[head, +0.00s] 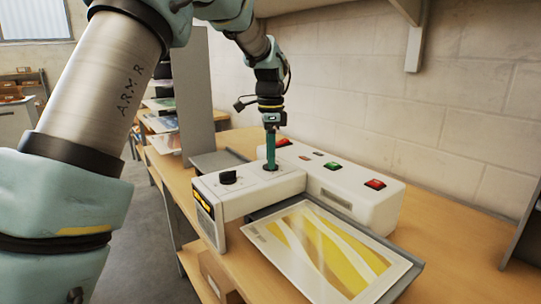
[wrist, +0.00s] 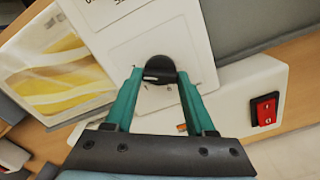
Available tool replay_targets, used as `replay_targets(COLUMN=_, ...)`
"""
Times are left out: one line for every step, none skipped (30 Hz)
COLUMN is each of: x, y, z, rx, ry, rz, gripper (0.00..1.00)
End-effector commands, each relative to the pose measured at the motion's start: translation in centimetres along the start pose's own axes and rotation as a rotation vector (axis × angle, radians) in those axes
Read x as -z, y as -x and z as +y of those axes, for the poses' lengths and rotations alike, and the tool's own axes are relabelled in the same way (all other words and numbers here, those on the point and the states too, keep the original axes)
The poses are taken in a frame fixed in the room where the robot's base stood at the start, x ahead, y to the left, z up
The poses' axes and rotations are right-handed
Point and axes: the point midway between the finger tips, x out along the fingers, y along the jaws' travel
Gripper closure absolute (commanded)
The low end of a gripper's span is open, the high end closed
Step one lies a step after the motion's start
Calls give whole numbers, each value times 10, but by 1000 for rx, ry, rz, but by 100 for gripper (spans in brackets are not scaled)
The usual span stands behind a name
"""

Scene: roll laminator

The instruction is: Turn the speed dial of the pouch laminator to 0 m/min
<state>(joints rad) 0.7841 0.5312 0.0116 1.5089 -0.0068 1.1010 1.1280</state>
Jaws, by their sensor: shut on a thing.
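The white pouch laminator (head: 345,205) stands on the wooden bench. Its raised control block carries two black dials. The nearer dial (head: 228,177) is free and in full view. My gripper (head: 270,167) points down at the farther dial, which its fingers hide in the head view. In the wrist view that round black dial (wrist: 160,68) sits between the two teal fingertips of my gripper (wrist: 159,80), which are shut on its sides. A small pale mark shows on the dial's lower left part. The scale lettering around it is too small to read, so I cannot tell its setting.
A red switch (head: 375,184), a green switch (head: 333,166) and another red switch (head: 283,142) sit on the laminator's top. A tray with a yellow-and-white sheet (head: 325,248) lies in front. A tall grey panel (head: 184,85) stands behind to the left.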

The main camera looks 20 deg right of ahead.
Motion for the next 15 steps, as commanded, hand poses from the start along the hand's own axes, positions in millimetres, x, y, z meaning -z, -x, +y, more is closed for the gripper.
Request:
replay_targets(x=0, y=0, z=0, rx=-1, ry=4, rz=0, gripper=100)
replay_targets(x=0, y=0, z=0, rx=-1, ry=9, rz=0, gripper=100)
replay_targets(x=0, y=0, z=0, rx=-1, ry=16, rz=0, gripper=100)
replay_targets(x=0, y=1, z=0, rx=-1, ry=23, rz=0, gripper=100)
replay_targets(x=0, y=1, z=0, rx=-1, ry=32, rz=0, gripper=100)
replay_targets(x=0, y=1, z=0, rx=-1, ry=47, rz=0, gripper=100)
replay_targets(x=0, y=1, z=0, rx=-1, ry=59, rz=0, gripper=100)
replay_targets(x=0, y=1, z=0, rx=-1, ry=75, rz=0, gripper=100)
replay_targets(x=0, y=1, z=0, rx=-1, ry=96, rz=-1, gripper=100)
replay_targets(x=0, y=1, z=0, rx=-1, ry=116, rz=-1, gripper=100)
replay_targets(x=0, y=1, z=0, rx=-1, ry=136, rz=-1, gripper=100)
replay_targets(x=0, y=1, z=0, rx=-1, ry=165, rz=-1, gripper=100)
replay_targets(x=0, y=2, z=0, rx=-2, ry=188, rz=-1, gripper=100)
replay_targets(x=0, y=2, z=0, rx=-2, ry=214, rz=-1, gripper=100)
replay_targets(x=0, y=2, z=0, rx=-2, ry=249, rz=-1, gripper=100)
